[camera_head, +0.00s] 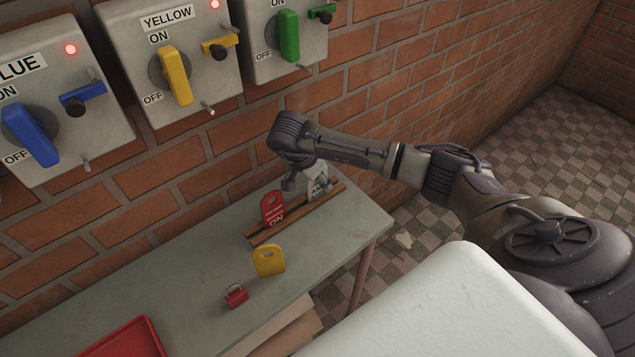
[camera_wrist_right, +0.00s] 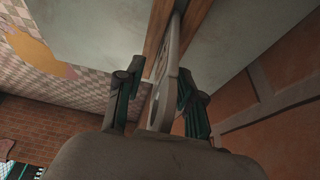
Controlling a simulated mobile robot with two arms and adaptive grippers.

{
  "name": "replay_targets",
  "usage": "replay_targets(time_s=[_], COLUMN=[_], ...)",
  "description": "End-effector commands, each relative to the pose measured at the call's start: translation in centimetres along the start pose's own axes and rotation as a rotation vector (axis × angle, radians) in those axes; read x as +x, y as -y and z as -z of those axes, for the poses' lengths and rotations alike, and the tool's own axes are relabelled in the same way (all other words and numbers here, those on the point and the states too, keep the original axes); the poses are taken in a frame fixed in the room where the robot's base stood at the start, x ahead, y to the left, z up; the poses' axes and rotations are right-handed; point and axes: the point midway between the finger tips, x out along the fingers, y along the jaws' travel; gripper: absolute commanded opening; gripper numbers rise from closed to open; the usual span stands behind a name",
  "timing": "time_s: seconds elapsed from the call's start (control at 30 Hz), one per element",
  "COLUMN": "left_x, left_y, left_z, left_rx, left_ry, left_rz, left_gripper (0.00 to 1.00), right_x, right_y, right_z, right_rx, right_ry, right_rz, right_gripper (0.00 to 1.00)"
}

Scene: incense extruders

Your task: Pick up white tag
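The white tag (camera_head: 317,183) with dark lettering stands upright at the right end of a wooden slotted rack (camera_head: 262,239) on the table. My right gripper (camera_head: 305,184) is at this tag and hides part of it. In the right wrist view, my right gripper's fingers (camera_wrist_right: 158,95) are open, one on each side of the pale tag (camera_wrist_right: 163,98) seen edge-on. A gap shows between the left finger and the tag; contact on the right side is unclear. My left gripper is in neither view.
A red tag (camera_head: 272,207) stands in the rack left of the white one. A yellow tag (camera_head: 269,260), a red padlock (camera_head: 236,295) and a red tray (camera_head: 128,340) are on the grey table (camera_head: 185,275). Switch boxes (camera_head: 180,50) hang on the brick wall behind.

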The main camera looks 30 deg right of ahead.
Motion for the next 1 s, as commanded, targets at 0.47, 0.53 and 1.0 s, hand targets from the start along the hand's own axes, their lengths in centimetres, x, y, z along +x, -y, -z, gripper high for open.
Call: replay_targets(time_s=[0.47, 0.53, 1.0], left_x=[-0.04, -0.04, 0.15], left_y=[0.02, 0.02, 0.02], left_z=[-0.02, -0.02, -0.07], left_rx=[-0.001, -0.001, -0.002], left_ry=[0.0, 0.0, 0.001], left_rz=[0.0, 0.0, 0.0], left_gripper=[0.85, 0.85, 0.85], right_x=[0.5, 0.5, -0.02], right_y=[0.01, 0.02, 0.09], right_z=[-0.06, -0.07, 0.14], right_rx=[0.0, 0.0, 0.0], right_ry=[0.001, 0.001, 0.001], right_rz=[0.001, 0.001, 0.003], right_gripper=[0.07, 0.0, 0.0])
